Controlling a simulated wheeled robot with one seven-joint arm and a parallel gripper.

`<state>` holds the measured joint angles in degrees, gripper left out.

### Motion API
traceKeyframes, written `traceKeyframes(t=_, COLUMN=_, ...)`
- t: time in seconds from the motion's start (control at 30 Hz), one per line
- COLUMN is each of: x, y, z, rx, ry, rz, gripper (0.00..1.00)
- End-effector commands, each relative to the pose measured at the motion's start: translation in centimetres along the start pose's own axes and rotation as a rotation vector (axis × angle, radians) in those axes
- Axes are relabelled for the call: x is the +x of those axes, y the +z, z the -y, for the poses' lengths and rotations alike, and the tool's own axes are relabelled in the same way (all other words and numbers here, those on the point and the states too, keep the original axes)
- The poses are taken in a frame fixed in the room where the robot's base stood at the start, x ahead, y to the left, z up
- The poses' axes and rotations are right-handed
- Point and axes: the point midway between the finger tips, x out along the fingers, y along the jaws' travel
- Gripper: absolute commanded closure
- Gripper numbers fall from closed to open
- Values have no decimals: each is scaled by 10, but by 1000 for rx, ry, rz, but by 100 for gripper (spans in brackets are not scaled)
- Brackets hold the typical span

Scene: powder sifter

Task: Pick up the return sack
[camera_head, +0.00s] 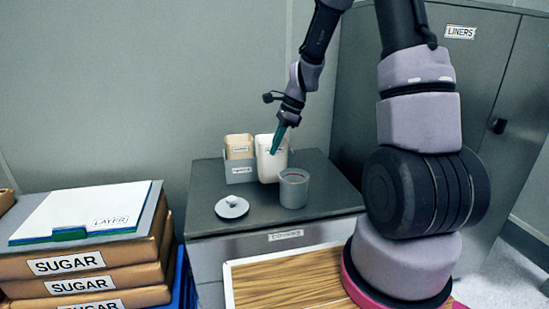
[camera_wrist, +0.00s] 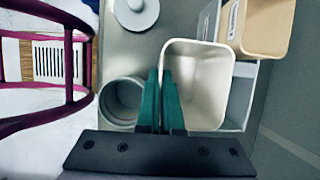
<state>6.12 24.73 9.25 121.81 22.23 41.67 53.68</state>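No sack with a readable return label shows. Brown sacks marked SUGAR (camera_head: 120,275) lie stacked at the left in the head view. My gripper (camera_head: 278,140) is over the grey cabinet top, pointing down. Its green fingers (camera_wrist: 165,95) sit close together on the near left wall of a white open container (camera_head: 270,162) and appear shut on it. In the wrist view the white container (camera_wrist: 205,80) looks empty and overlaps the grey holder. I cannot tell whether its base touches the cabinet.
A grey holder (camera_head: 240,172) bears a tan container (camera_head: 239,147). A grey cup (camera_head: 294,190) and a round lid (camera_head: 231,207) stand on the cabinet top (camera_head: 330,195). A white LAYER board (camera_head: 90,212) lies on the sacks. A LINERS cabinet (camera_head: 480,70) stands at right.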

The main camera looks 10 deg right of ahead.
Motion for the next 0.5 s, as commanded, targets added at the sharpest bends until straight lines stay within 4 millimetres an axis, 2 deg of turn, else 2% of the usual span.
traceKeyframes(t=0.23, x=31, y=-13, z=-1, rx=3, ry=2, rz=1, gripper=100)
traceKeyframes(t=0.5, x=36, y=-15, z=-1, rx=0, ry=-1, rz=0, gripper=100)
